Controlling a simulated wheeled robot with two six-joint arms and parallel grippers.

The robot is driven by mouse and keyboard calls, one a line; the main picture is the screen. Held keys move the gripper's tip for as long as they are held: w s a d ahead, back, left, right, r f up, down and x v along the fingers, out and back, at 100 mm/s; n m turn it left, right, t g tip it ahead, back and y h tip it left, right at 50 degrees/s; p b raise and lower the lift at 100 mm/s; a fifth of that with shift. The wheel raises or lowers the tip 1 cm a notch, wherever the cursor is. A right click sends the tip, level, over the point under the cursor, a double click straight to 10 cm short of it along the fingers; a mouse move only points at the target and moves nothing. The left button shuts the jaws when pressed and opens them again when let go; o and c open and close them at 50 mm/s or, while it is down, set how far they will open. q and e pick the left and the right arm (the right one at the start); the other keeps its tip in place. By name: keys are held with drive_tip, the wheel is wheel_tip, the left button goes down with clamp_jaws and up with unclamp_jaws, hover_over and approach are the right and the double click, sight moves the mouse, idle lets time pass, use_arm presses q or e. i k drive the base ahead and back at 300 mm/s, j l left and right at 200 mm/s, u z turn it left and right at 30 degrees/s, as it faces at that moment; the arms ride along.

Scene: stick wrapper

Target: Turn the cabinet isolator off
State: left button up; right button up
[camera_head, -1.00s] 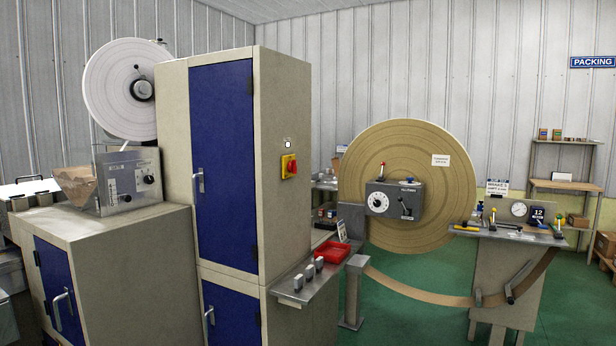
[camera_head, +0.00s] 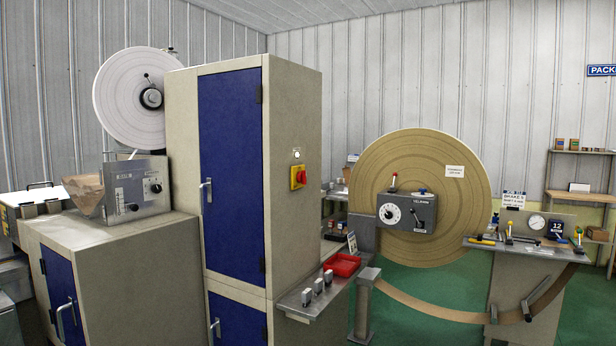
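The cabinet isolator (camera_head: 298,177) is a red rotary handle on a yellow plate. It is on the right side face of the tall beige cabinet (camera_head: 292,110), with a small white round fitting (camera_head: 297,154) just above it. The handle is too small to tell its setting for sure. The cabinet's blue front door (camera_head: 228,170) is closed. Neither of my grippers shows in the head view.
A shelf with a red tray (camera_head: 343,265) and several small grey blocks juts out below the isolator. A large brown reel (camera_head: 440,160) with a grey control box (camera_head: 406,213) stands to the right. A low cabinet (camera_head: 130,262) stands left. Green floor (camera_head: 400,335) shows at lower right.

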sight(302, 176)
drive_tip(key=i+l, duration=0.35)
drive_tip(key=i+l+u, duration=0.1)
drive_tip(key=i+l, duration=0.2)
drive_tip(key=l, duration=0.2)
drive_tip(key=i+l, duration=0.35)
drive_tip(key=i+l+u, duration=0.1)
drive_tip(key=i+l, duration=0.2)
drive_tip(key=l, duration=0.25)
